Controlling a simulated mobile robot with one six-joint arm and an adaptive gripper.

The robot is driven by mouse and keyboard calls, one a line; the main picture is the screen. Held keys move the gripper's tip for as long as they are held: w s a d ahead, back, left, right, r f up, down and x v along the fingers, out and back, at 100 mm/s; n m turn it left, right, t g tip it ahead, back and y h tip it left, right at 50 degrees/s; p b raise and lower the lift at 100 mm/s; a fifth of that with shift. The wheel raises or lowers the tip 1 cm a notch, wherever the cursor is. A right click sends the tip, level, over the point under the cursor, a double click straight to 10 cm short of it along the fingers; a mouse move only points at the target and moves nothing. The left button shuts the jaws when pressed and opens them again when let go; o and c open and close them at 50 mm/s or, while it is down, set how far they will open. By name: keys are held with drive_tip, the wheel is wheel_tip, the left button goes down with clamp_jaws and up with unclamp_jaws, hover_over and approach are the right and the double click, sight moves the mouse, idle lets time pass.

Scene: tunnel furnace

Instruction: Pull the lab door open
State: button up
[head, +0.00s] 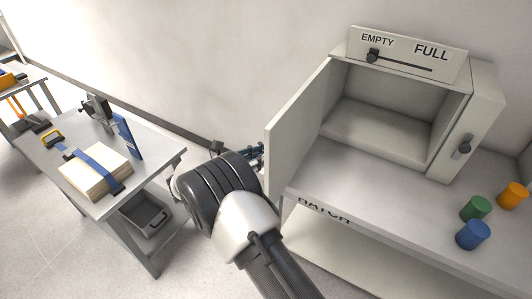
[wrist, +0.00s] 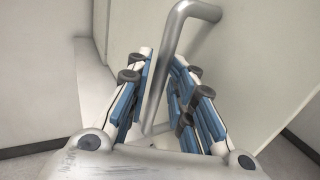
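The lab door (head: 299,130) is a pale panel on the left side of the box-shaped chamber (head: 487,106). It stands swung wide open, and the empty interior shows in the head view. In the wrist view the door's outer face (wrist: 245,70) fills the right side, with a grey bar handle (wrist: 187,12) on it. In the head view my gripper (head: 258,152) is mostly hidden behind the door's edge and my wrist; the handle is hidden there.
Green (head: 475,208), orange (head: 512,195) and blue (head: 472,234) cylinders stand on the bench (head: 400,215) at right. A sign with a slider (head: 405,55) tops the chamber. A side table (head: 150,160) with a strapped stack (head: 95,172) stands left. Floor shows at lower left.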

drive_tip(key=shift+o, duration=0.7)
drive_tip(key=shift+w+d, duration=0.15)
drive_tip(key=shift+r, duration=0.1)
drive_tip(key=v, duration=1.2)
